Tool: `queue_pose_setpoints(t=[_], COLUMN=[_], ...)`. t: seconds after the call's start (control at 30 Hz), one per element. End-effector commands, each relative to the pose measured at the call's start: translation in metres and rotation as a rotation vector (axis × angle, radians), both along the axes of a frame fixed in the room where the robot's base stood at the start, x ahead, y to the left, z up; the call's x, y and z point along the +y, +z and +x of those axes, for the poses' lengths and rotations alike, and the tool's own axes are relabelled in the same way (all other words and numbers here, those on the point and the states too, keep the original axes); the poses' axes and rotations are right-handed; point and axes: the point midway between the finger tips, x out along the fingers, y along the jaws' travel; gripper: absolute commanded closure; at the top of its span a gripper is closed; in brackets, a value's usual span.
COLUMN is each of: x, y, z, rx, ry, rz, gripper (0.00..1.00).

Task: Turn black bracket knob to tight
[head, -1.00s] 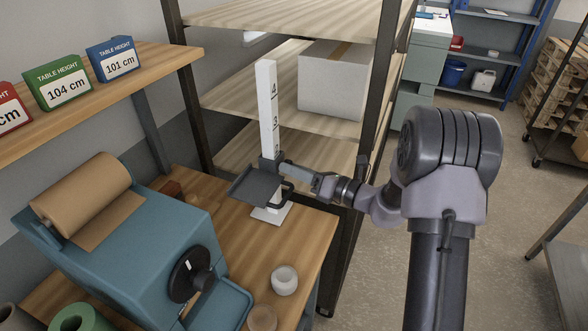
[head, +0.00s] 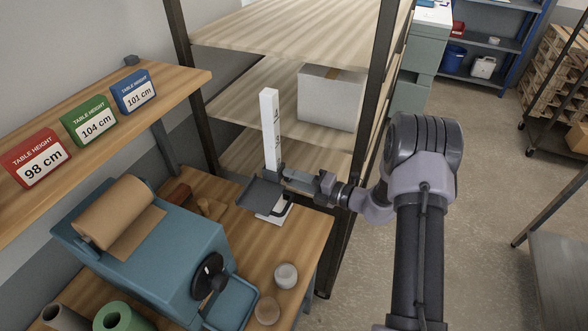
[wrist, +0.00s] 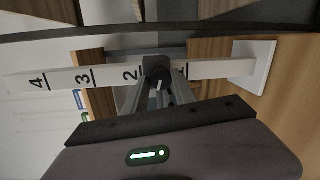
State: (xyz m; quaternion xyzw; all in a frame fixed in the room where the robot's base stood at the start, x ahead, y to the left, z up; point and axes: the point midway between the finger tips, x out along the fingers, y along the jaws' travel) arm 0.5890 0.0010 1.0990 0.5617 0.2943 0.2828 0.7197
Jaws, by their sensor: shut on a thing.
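A white upright post with black numbers (head: 270,130) stands on a white base on the wooden table. A dark bracket with a flat tray (head: 262,194) is fitted around its lower part. In the wrist view the post lies sideways (wrist: 100,75), and the bracket sits between the marks 2 and 1. The round black bracket knob (wrist: 157,72) shows between the finger ends, with a pale line on it. My gripper (head: 287,176) reaches in from the right and is shut on the knob. In the head view the gripper hides the knob.
A teal paper-roll machine (head: 150,250) with a black handwheel (head: 208,275) stands left of the post. A white cup (head: 286,275) is at the table's front. Rack shelves with a white box (head: 331,98) stand behind. Height signs (head: 88,122) line the left shelf. Open floor lies right.

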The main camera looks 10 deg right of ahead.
Motion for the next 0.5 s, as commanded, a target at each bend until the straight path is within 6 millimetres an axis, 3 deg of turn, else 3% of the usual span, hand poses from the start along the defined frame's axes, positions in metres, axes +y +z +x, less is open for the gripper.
queue_pose_setpoints(t=[0.5], x=[-0.0008], y=[0.0028], z=[0.0007], rx=[0.284], ry=[-0.001], rz=[0.207], gripper=[1.0])
